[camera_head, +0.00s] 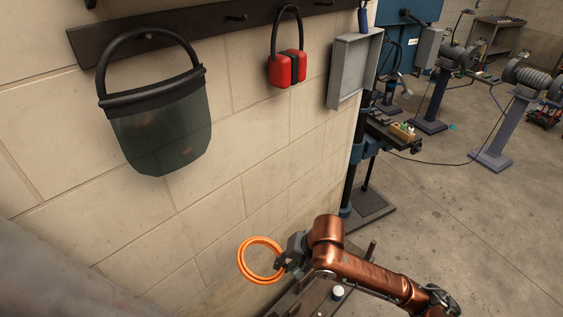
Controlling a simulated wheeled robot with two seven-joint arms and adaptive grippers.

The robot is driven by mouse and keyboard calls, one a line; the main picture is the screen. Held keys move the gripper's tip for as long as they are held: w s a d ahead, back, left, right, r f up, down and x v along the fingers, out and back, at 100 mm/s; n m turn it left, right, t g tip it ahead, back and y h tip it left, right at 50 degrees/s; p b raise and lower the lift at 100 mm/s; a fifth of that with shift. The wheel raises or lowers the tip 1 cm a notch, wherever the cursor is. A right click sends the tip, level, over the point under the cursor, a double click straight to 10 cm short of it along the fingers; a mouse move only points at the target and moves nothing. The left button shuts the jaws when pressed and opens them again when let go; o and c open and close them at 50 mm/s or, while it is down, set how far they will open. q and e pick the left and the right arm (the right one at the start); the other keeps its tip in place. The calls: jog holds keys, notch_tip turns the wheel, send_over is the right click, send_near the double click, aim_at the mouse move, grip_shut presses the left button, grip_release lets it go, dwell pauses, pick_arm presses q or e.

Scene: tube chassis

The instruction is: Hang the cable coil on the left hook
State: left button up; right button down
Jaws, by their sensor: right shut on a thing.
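The orange cable coil (243,273) is a round ring in the lower middle of the head view, in front of the block wall. My right gripper (282,264) is shut on the coil's right side and holds it up, well below the rail. A dark hook rail (190,27) runs along the top of the wall. A bare hook (237,17) sticks out of it between a hanging face shield (165,128) and red ear muffs (279,70). The shield's band hangs over another hook (148,37). My left gripper is not in view.
A grey open box (349,70) is fixed to the wall right of the ear muffs. A dark bench (318,297) lies below my right gripper, with a small white-topped item (337,292) on it. Machines on pedestals stand at the right; the concrete floor (460,225) there is mostly clear.

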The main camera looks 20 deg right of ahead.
jog(key=w+r+m+t+y+p, duration=0.15)
jog(key=r+m+t+p, duration=0.45)
jog(key=r, duration=2.2)
jog(key=w+r+m+t+y+p, duration=0.1)
jog(key=w+r+m+t+p, duration=0.45)
jog(key=r, duration=2.25)
jog(key=w+a+f+n+t, duration=0.1)
jog(key=w+a+n+t, duration=0.1)
jog(key=w+a, duration=0.3)
jog(key=shift+w+f+p, duration=0.3)
jog(key=shift+w+f, duration=0.05)
jog(key=shift+w, duration=0.2)
jog(key=shift+n, duration=0.25)
